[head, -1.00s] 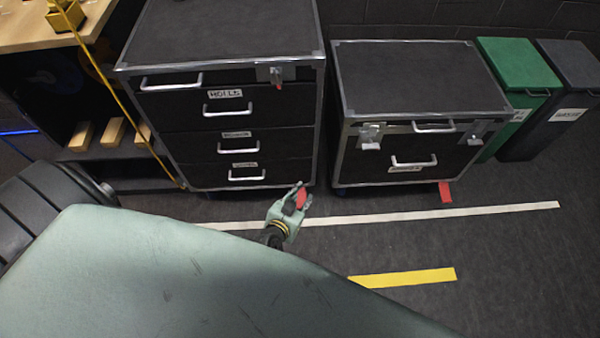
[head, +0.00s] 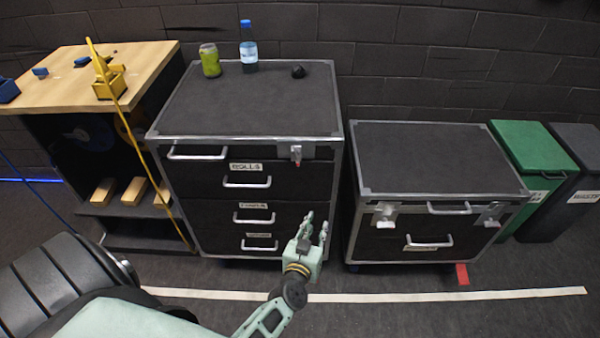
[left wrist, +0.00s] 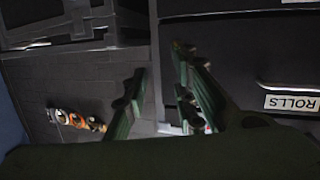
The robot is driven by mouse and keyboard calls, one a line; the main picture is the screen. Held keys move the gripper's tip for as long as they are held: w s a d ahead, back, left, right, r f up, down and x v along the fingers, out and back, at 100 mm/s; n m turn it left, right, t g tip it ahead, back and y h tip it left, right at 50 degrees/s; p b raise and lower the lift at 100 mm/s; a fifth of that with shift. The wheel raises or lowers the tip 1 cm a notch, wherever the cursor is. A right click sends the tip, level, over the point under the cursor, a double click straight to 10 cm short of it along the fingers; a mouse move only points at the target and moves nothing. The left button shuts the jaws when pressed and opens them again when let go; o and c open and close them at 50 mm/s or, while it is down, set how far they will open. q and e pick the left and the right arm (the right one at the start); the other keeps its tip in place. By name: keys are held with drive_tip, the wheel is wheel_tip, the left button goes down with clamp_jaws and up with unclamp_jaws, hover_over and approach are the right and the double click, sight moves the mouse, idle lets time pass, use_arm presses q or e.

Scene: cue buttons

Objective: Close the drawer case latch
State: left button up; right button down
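The tall black drawer case (head: 330,190) with metal edges stands left of centre in the head view. Its silver latch (head: 296,153) with a red part is at the upper right of its front. Its drawers carry silver handles and white labels; the ROLLS label (left wrist: 292,103) also shows in the left wrist view. My left gripper (head: 309,226) is open and empty, in front of the case's lower right corner and below the latch. Its two fingers show apart in the left wrist view (left wrist: 165,88). My right gripper is not in view.
A lower black case (head: 437,158) with two latches stands to the right, beside a green bin (head: 535,150) and a dark bin (head: 583,165). A wooden-topped bench (head: 150,62) is at left. A bottle (head: 249,52) and green can (head: 210,62) stand on the tall case.

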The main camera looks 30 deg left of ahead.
sight(295, 158)
use_arm(q)
drive_tip(key=w+a+r+n+y+p, duration=0.1)
drive_tip(key=a+r+n+y, duration=0.25)
drive_tip(key=r, duration=0.45)
drive_tip(key=w+a+r+n+y, duration=0.1)
drive_tip(key=a+r+n+y, duration=0.1)
drive_tip(key=a+r, duration=0.45)
drive_tip(key=w, duration=0.2)
drive_tip(key=w+a, duration=0.1)
drive_tip(key=w, duration=0.1)
drive_tip(key=w+a+r, duration=0.1)
drive_tip(key=w, duration=0.1)
drive_tip(key=shift+a+r, duration=0.1)
drive_tip(key=shift+a, duration=0.1)
clamp_jaws()
